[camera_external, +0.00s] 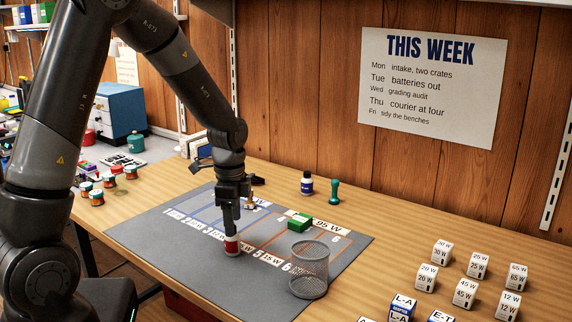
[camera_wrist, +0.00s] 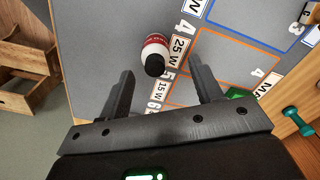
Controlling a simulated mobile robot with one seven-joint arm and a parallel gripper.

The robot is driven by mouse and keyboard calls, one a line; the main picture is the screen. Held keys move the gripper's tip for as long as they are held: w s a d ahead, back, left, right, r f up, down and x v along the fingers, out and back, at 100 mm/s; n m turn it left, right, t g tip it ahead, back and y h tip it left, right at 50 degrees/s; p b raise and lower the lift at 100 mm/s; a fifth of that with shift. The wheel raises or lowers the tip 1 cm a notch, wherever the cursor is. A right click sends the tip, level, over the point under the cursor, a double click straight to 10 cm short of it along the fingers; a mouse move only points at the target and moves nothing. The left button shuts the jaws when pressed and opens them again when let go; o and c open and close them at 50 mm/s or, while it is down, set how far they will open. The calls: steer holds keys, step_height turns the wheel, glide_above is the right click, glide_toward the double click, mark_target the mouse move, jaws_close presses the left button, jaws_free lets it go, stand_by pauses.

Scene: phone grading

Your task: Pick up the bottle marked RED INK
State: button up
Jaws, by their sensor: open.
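The bottle with a red label band, white body and black cap (camera_wrist: 155,48) stands on the grey mat (camera_wrist: 100,20); its lettering is too small to read. In the external view the red-and-white bottle (camera_external: 232,246) is directly below my gripper (camera_external: 229,222), which partly hides its top. In the wrist view my gripper (camera_wrist: 161,78) is open and points down. The bottle shows roughly between the two fingers, slightly beyond their tips, with nothing held. I cannot tell whether a finger touches it.
A wire mesh cup (camera_external: 309,270) stands right of the bottle on the mat. A green box (camera_external: 299,221) lies behind. A blue-labelled bottle (camera_external: 307,184) and green-handled stamp (camera_external: 334,194) stand behind the mat. Several white cubes (camera_external: 464,293) stand at right.

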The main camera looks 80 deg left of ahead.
mark_target(232, 240)
steer(key=shift+s+d+f, duration=0.1)
steer(key=shift+d+f, duration=0.05)
steer(key=shift+f, duration=1.2)
steer(key=shift+s+d+f, duration=0.1)
steer(key=shift+f, duration=1.2)
steer(key=shift+c, duration=0.5)
steer(key=c, duration=1)
steer(key=shift+r, duration=0.1)
steer(key=shift+c, duration=0.2)
